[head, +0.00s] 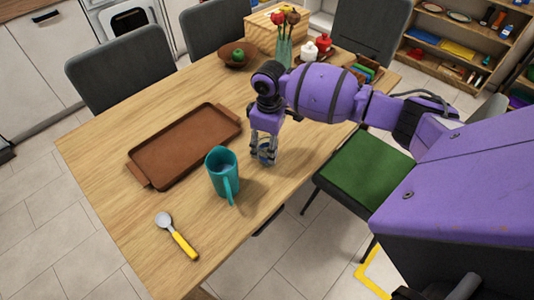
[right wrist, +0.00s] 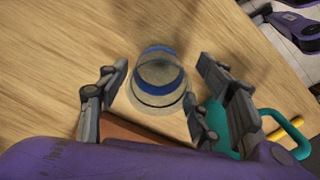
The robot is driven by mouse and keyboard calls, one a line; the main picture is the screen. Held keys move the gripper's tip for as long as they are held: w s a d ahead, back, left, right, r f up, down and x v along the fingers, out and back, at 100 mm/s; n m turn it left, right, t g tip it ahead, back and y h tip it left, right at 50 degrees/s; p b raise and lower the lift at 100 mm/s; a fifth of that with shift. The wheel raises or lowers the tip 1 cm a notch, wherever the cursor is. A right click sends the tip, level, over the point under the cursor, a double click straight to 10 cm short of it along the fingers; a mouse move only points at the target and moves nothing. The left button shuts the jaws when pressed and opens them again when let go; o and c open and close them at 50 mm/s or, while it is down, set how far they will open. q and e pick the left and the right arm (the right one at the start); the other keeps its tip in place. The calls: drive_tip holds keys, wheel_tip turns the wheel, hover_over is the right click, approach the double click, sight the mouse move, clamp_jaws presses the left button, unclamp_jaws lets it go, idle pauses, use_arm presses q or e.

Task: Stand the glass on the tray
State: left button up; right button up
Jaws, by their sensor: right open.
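A clear glass with a blue band (right wrist: 160,76) stands on the wooden table between the open fingers of my right gripper (right wrist: 158,95). In the head view the glass (head: 266,155) shows below my right gripper (head: 264,145), which points down around it. I see a gap beside the glass in the wrist view. The brown tray (head: 150,176) with two handles lies empty on the table, left of the glass. A small part of it shows at the bottom of the wrist view. My left gripper is not in view.
A teal mug (head: 222,176) stands between the tray and the table's front edge, close to the glass. A spoon with a yellow handle (head: 178,236) lies nearer. A flower vase (head: 284,52) and a bowl (head: 237,60) stand at the back. A green-seated chair (head: 365,172) is at the right.

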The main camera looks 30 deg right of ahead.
drive_tip(key=shift+w+f, duration=0.1)
drive_tip(key=shift+f, duration=0.3)
drive_tip(key=f, duration=0.3)
drive_tip(key=shift+w+f, duration=0.25)
drive_tip(key=shift+f, duration=0.5)
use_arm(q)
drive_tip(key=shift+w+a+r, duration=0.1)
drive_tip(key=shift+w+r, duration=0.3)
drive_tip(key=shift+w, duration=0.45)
use_arm(e)
drive_tip(key=c, duration=1.3)
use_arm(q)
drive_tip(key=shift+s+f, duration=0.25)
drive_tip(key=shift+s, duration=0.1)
use_arm(e)
drive_tip(key=shift+r, duration=0.1)
drive_tip(key=shift+c, duration=0.8)
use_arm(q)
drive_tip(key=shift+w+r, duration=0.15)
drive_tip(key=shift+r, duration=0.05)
